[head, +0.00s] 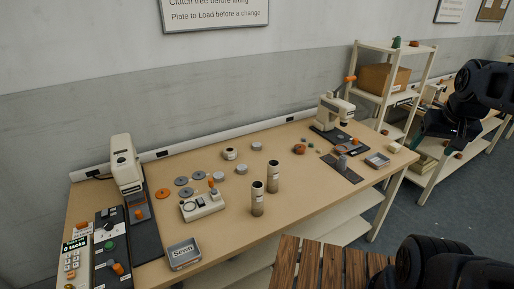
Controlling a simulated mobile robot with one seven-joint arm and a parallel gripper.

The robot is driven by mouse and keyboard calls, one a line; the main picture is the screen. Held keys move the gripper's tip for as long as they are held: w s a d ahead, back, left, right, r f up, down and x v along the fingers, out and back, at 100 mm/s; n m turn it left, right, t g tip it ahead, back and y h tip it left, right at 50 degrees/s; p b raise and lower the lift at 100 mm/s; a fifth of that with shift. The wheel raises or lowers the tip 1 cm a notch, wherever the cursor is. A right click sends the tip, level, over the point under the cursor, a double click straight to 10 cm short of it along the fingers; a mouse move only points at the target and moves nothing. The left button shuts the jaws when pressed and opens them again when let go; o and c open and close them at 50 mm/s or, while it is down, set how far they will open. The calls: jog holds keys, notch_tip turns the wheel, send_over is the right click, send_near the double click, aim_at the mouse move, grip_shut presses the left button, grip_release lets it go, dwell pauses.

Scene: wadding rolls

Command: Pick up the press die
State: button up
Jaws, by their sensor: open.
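My gripper (432,130) is at the right, at the end of my dark arm, in front of the far bench. It is open and I see nothing in it. It is well to the right of the near table and apart from everything on it. I cannot tell for sure which piece is the press die. A small grey upright piece (341,162) on a dark mat (349,174) at the table's right end may be it. Several flat grey discs (186,192) lie around the table's left middle. A far press-like machine (333,110) stands behind the mat.
Two tall cylinders (257,199) stand mid-table. A white device (203,206) with an orange knob, a labelled tin (184,253) and another machine (127,165) are at the left. A slatted wooden surface (320,264) is at the front. Shelves (391,92) stand behind the right end.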

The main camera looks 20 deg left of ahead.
jog(key=w+a+r, duration=0.2)
jog(key=w+a, duration=0.1)
jog(key=w, duration=0.6)
jog(key=w+a+r, duration=0.2)
jog(key=w+a, duration=0.2)
jog(key=w, duration=0.4)
jog(key=w+a+f, duration=0.2)
jog(key=w+a, duration=0.5)
jog(key=w, duration=0.3)
send_over(257, 145)
jog(key=s, duration=0.4)
notch_tip(257, 145, down, 32)
jog(key=x, duration=0.9)
jog(key=shift+w+a+f, duration=0.1)
jog(key=shift+w+f, duration=0.1)
jog(key=shift+f, duration=0.15)
